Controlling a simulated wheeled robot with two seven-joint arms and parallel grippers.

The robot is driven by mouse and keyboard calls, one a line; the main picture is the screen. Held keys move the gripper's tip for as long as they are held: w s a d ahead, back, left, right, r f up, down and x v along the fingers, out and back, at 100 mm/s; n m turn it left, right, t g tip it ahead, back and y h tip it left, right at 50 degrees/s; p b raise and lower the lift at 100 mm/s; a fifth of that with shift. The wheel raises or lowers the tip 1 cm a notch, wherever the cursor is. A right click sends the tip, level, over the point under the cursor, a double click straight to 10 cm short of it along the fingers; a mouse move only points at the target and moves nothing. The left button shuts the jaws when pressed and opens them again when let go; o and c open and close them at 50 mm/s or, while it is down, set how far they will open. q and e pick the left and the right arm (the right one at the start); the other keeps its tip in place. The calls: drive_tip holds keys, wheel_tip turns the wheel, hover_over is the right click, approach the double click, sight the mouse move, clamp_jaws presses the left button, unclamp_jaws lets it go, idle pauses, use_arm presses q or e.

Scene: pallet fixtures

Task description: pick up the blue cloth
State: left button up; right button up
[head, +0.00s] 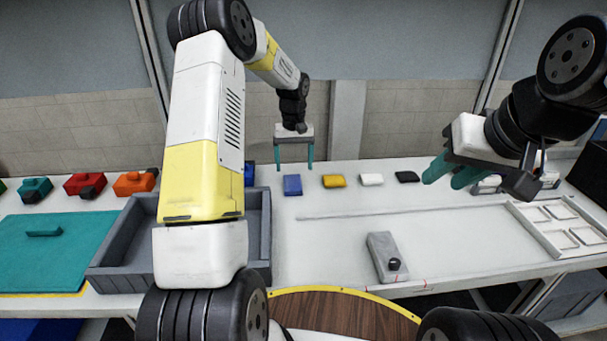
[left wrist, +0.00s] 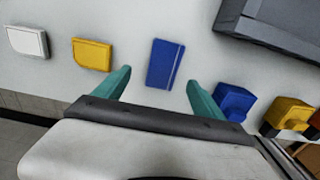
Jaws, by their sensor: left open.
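The blue cloth (head: 292,185) lies flat on the white table as a small folded rectangle, in a row of small items. In the left wrist view the blue cloth (left wrist: 165,64) lies just ahead of and between the two teal fingers. My left gripper (head: 294,166) is open and points down above the table at the cloth's far side; it also shows in the left wrist view (left wrist: 158,92). Nothing is between its fingers. My right gripper (head: 455,175) is at the right, raised over the table, its teal fingers apart with nothing visible between them.
Yellow (head: 334,181), white (head: 371,180) and black (head: 407,177) pieces lie right of the cloth. A blue block (left wrist: 233,101) sits close to the left gripper. A grey tray (head: 118,249) stands left, a grey device (head: 385,257) in front, a white frame (head: 548,240) right.

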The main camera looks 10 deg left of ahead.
sight(293, 182)
use_arm(q)
drive_tip(key=f, duration=0.6)
drive_tip(key=shift+s+a+f, duration=0.2)
drive_tip(key=shift+a, duration=0.1)
drive_tip(key=c, duration=1.6)
drive_tip(key=shift+r, duration=0.55)
drive_tip(key=r, duration=0.1)
drive_tip(key=s+r, duration=0.1)
drive_tip(key=shift+d+r, duration=0.15)
drive_tip(key=shift+r, duration=0.25)
drive_tip(key=s+d, duration=0.1)
drive_tip(key=s, duration=0.3)
drive_tip(key=s+d, duration=0.1)
drive_tip(key=s, duration=0.4)
drive_tip(key=s+d+r, duration=0.1)
drive_tip(key=s+d, duration=0.1)
drive_tip(key=s, duration=0.3)
drive_tip(key=shift+s+d+r, duration=0.1)
drive_tip(key=shift+s, duration=0.1)
